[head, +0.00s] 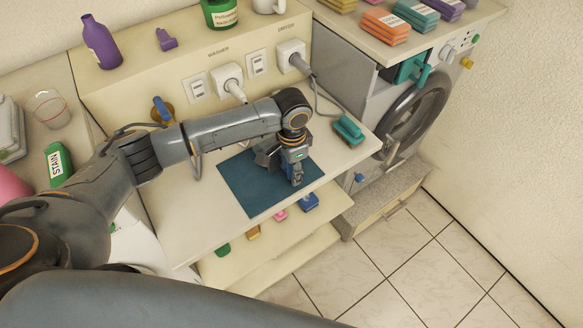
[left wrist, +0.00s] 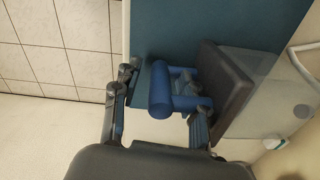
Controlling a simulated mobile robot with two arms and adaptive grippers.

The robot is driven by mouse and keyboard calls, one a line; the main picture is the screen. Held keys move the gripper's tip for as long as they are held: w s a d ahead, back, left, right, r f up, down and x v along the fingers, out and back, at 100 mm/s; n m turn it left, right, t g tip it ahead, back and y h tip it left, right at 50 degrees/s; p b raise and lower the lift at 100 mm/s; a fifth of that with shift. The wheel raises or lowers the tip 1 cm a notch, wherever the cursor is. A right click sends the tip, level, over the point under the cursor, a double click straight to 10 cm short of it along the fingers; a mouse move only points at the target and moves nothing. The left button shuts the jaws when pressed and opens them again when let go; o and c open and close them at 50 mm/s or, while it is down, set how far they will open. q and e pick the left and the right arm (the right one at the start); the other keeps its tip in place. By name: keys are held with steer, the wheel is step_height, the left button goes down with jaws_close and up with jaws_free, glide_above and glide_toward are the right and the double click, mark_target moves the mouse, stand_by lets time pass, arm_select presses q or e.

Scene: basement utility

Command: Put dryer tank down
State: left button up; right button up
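The dryer tank shows in the left wrist view as a dark front piece (left wrist: 222,88) with a blue bar handle (left wrist: 162,90) and a clear body behind it. In the head view its dark part (head: 267,153) is over the dark blue mat (head: 242,184) on the counter, mostly hidden by my gripper. It appears to rest on the mat, but contact is hard to see. My left gripper (head: 293,178) is at the handle. In the left wrist view its fingers (left wrist: 158,112) are spread around the handle, with a gap at the left finger. My right gripper is out of view.
A teal brush (head: 348,130) lies on the counter right of the mat. Plugs with cords (head: 293,56) hang at the back panel. The dryer (head: 412,110) stands at the right. An open shelf (head: 265,247) with small coloured items is below. Tiled floor is clear.

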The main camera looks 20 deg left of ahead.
arm_select(q)
steer(key=shift+r, duration=0.55)
step_height(320, 180, up, 10)
steer(key=shift+r+b, duration=0.2)
steer(key=shift+b, duration=1)
steer(key=shift+r, duration=0.35)
